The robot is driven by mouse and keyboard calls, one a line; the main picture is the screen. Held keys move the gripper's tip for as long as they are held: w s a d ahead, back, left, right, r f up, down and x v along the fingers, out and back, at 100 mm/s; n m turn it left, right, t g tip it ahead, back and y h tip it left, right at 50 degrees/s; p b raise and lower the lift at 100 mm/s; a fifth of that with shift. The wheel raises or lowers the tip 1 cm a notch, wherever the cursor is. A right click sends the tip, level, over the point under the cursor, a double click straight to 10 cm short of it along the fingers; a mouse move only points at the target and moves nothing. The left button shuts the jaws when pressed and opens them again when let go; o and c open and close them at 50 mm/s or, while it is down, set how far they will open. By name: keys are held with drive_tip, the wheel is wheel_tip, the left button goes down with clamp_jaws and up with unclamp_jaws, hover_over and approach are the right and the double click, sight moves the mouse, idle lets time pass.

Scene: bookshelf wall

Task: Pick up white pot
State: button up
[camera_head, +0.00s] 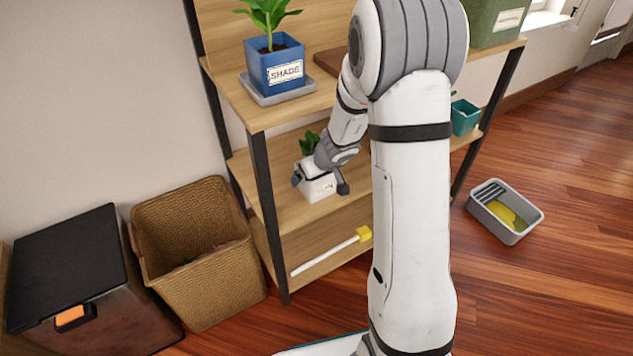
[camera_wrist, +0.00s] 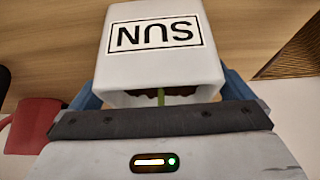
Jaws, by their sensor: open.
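The white pot (camera_head: 319,190) stands on the middle shelf board, with a green plant (camera_head: 310,143) in it. In the wrist view the white pot (camera_wrist: 150,62) appears upside down, with a black-framed "SUN" label. Dark soil and a green stem show at its rim. My gripper (camera_head: 320,184) is at the pot, with one dark finger seen at each side. In the wrist view the blue-grey fingers flank the pot's rim. The gripper is open around the pot; whether a finger touches it I cannot tell. My gripper hides part of the pot and plant in the head view.
A blue "SHADE" pot (camera_head: 274,66) on a grey saucer stands on the board above. A teal pot (camera_head: 464,117) is at the right. A white stick with a yellow head (camera_head: 332,250) lies below. A wicker basket (camera_head: 203,280) and grey tray (camera_head: 492,223) stand on the floor.

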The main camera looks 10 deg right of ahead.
drive_tip(key=c, duration=1.2)
drive_tip(key=shift+c, duration=0.4)
drive_tip(key=shift+r, duration=0.2)
